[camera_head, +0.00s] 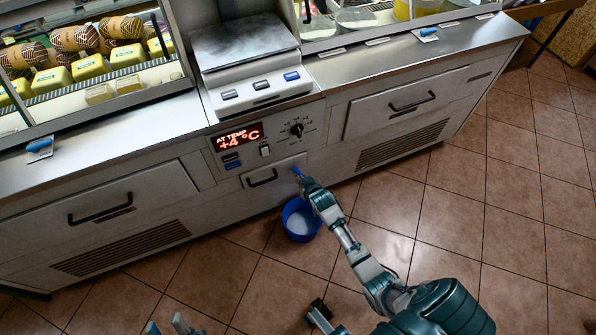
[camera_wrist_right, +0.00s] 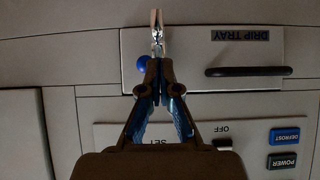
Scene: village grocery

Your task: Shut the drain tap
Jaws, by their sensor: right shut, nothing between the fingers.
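The drain tap (camera_wrist_right: 157,32) shows in the right wrist view, in front of the drip tray panel, with a pale spout and a metal body. A round blue knob (camera_wrist_right: 142,63) is beside the fingertips, on their left in that view. My right gripper (camera_wrist_right: 158,68) is shut and empty, its tips close to the tap body; I cannot tell whether they touch. In the head view my right gripper (camera_head: 299,174) hides most of the tap. The tips of my left gripper (camera_head: 165,327) are apart at the bottom edge, empty, far from the tap.
A blue bucket (camera_head: 301,231) with pale contents stands on the floor below the tap. The drip tray handle (camera_wrist_right: 246,71) and the control panel's knob (camera_head: 297,130) are close by. A scale (camera_head: 243,42) sits on the counter above. The tiled floor at right is clear.

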